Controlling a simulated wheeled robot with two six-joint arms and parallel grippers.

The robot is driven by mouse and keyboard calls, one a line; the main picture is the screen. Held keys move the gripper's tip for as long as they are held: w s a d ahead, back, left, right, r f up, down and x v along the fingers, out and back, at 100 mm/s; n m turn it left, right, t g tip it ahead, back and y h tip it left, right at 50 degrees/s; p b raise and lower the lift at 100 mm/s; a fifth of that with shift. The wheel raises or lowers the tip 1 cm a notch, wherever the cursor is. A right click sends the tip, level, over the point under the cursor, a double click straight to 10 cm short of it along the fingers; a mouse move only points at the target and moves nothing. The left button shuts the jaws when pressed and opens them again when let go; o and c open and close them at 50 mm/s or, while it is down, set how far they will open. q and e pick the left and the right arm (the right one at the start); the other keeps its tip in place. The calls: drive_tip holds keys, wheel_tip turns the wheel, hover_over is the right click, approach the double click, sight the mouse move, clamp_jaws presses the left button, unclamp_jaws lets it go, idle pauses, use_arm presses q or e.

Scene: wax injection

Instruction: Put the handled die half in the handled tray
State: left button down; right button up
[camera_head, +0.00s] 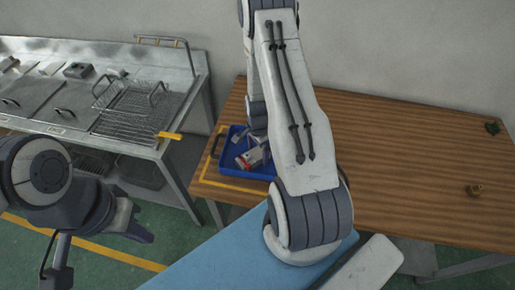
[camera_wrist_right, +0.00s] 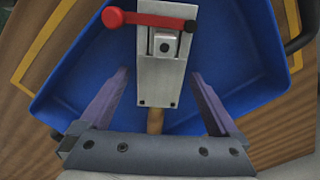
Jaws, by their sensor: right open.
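The handled die half is a grey metal block (camera_wrist_right: 158,82) with a red lever across its far end. It lies inside the blue handled tray (camera_wrist_right: 62,98), and in the head view it shows as a small grey and red piece (camera_head: 249,158) in the tray (camera_head: 232,172). My right gripper (camera_wrist_right: 158,74) is open, with one finger on each side of the block and visible gaps between. A brown peg-like part shows at the block's near end. In the head view my right arm hides much of the tray. My left gripper (camera_head: 138,228) hangs at the lower left, away from the tray; its jaws are unclear.
The tray stands on a wooden table (camera_head: 400,150) inside a yellow outline. A metal bench with wire baskets (camera_head: 135,108) stands at the left. The table's middle right is clear.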

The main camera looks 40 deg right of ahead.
sight(258, 152)
wheel_tip(258, 152, up, 11)
drive_tip(key=b, duration=0.3)
drive_tip(key=a+r+n, duration=0.4)
drive_tip(key=a+r, duration=0.1)
drive_tip(key=a, duration=0.2)
drive_tip(key=s+a+r+n, duration=0.1)
drive_tip(key=a+r+n, duration=0.15)
drive_tip(key=a, duration=0.25)
drive_tip(key=s+a+r+n, duration=0.2)
drive_tip(key=a+n, duration=0.2)
drive_tip(key=a, duration=0.1)
drive_tip(key=s+a+r+n+y+b, duration=0.1)
drive_tip(key=s+a+r+n, duration=0.3)
drive_tip(key=s+a+n, duration=0.7)
drive_tip(key=s+n+b, duration=0.1)
drive_tip(key=s+n, duration=0.3)
drive_tip(key=shift+s+a, duration=0.15)
drive_tip(key=shift+a, duration=0.2)
